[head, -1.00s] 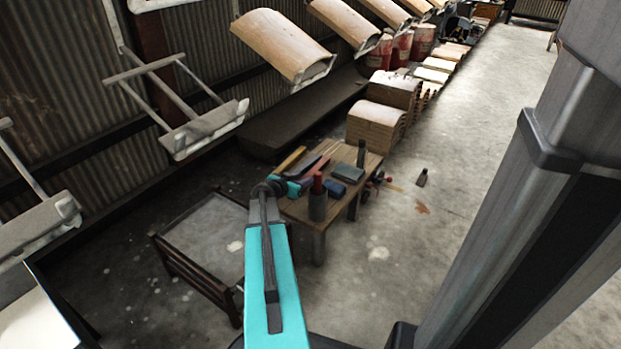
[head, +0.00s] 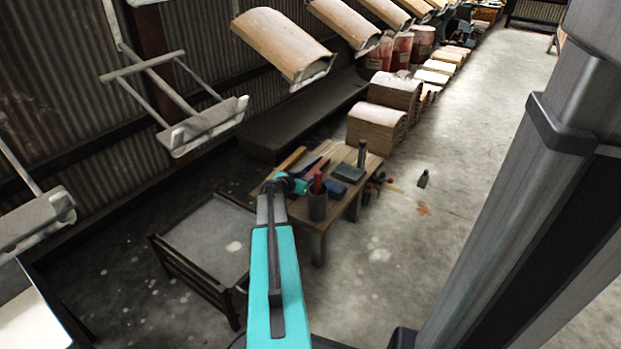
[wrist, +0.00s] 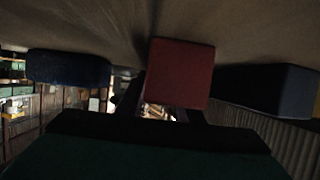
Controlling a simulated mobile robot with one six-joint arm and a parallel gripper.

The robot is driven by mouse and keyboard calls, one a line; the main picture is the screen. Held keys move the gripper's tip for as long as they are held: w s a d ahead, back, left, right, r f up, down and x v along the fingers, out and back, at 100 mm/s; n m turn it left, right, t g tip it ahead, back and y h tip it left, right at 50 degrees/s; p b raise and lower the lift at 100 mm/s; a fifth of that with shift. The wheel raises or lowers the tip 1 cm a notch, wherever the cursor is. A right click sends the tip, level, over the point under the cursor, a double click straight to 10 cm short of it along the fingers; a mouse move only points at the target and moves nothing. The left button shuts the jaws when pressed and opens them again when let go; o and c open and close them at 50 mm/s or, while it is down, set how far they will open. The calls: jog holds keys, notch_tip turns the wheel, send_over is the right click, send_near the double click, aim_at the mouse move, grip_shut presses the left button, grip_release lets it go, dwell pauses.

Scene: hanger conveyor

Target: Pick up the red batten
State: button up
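In the wrist view a red block face (wrist: 180,73), which I take to be the red batten's end, is near the middle. In the head view my gripper (head: 290,185) is over the left edge of the small wooden table (head: 318,229). The fingertips are too small to make out in the head view.
A blue block (head: 337,190), a grey box (head: 348,173) and a yellow strip (head: 291,159) lie on the table. A dark bottle (head: 362,152) stands at its back. A low framed stand (head: 190,274) is left. Conveyor hangers (head: 203,124) hang above left.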

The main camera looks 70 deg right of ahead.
aim_at(308, 176)
grip_shut()
jog(key=shift+r, duration=0.1)
jog(key=shift+r+p, duration=2.1)
jog(key=shift+r, duration=2.8)
